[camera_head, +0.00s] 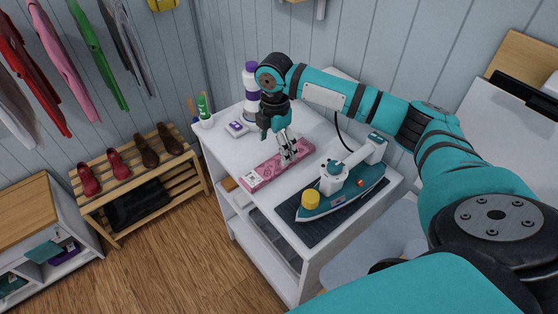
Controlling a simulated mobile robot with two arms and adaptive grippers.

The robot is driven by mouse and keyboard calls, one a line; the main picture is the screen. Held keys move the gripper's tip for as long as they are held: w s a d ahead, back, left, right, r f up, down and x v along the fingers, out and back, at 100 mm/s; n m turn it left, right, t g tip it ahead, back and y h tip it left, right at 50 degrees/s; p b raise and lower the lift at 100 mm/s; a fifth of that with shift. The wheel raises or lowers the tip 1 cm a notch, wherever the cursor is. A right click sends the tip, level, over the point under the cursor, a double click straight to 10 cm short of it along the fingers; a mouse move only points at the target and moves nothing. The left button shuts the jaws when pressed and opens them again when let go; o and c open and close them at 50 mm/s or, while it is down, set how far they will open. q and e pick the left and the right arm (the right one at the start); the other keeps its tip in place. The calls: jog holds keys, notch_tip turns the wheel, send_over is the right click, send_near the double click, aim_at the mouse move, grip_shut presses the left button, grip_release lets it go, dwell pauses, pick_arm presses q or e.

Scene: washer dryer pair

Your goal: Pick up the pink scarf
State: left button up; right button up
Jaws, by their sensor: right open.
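The pink scarf (262,173), seemingly a folded, patterned long strip, lies flat on top of the white cabinet (222,143). My right gripper (289,156) points down over the scarf, toward its far right half. Its fingers are open and hide a small part of the scarf. I cannot tell whether the fingertips touch the scarf. My left gripper is not in view.
A teal iron (345,187) with a yellow knob stands on a dark mat right of the scarf. A shoe bench (140,180) is at left.

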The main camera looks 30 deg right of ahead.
aim_at(279, 161)
jog(key=shift+s+f, duration=0.15)
jog(key=shift+f, duration=0.3)
jog(key=f, duration=0.2)
jog(key=d+f+p, duration=0.1)
jog(key=f, duration=0.1)
jog(key=shift+s+f, duration=0.1)
jog(key=shift+f, duration=0.15)
jog(key=shift+a+f, duration=0.1)
jog(key=shift+f, duration=0.05)
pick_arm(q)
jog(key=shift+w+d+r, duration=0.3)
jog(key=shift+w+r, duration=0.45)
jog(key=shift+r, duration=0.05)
pick_arm(e)
jog(key=c, duration=1.3)
